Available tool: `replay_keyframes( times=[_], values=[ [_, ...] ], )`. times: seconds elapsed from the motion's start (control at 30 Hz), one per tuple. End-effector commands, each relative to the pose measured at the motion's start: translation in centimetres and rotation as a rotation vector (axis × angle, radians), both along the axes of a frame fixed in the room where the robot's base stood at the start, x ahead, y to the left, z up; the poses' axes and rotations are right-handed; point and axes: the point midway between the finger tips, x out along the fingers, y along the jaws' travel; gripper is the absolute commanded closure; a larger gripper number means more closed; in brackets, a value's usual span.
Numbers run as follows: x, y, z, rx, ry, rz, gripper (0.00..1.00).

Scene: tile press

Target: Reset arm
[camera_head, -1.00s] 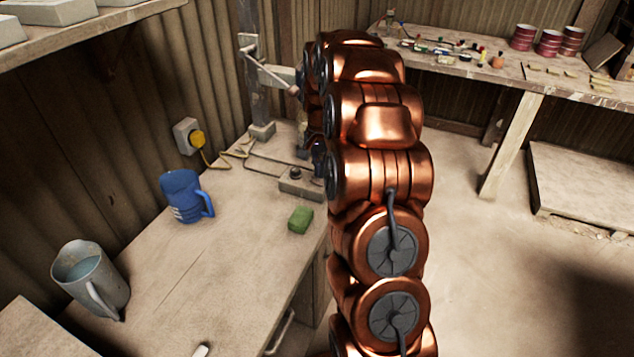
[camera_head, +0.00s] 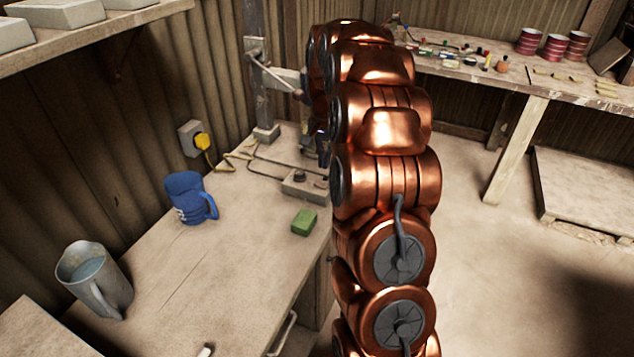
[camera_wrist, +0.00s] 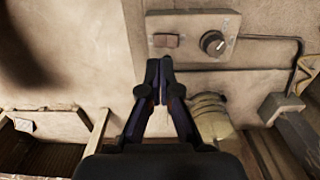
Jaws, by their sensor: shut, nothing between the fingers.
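My gripper (camera_wrist: 160,70) shows in the wrist view with its two dark fingers together and nothing between the tips. It is in front of a control box (camera_wrist: 190,22) with a rocker switch and a round black knob. In the head view my copper arm hides most of the gripper. The control box (camera_head: 300,188) lies on the workbench (camera_head: 215,265) just left of my arm. The press stand (camera_head: 256,75) with its lever rises behind it, partly hidden by my arm.
A green sponge (camera_head: 304,222), a blue mug (camera_head: 187,197) and a grey jug (camera_head: 93,280) stand on the bench. A back table (camera_head: 480,68) holds red tins (camera_head: 553,47) and small items. Open floor (camera_head: 480,270) lies right of my arm.

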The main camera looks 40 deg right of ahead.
Motion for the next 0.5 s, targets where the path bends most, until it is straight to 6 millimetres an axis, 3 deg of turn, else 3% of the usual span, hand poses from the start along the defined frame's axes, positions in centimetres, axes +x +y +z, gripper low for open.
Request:
replay_keyframes(
  times=[0.3,0.5],
  values=[
    [-0.1,0.2,0.1,0.000,0.000,0.005,1.00],
    [-1.2,2.9,1.5,0.006,0.001,0.077,1.00]
  ],
)
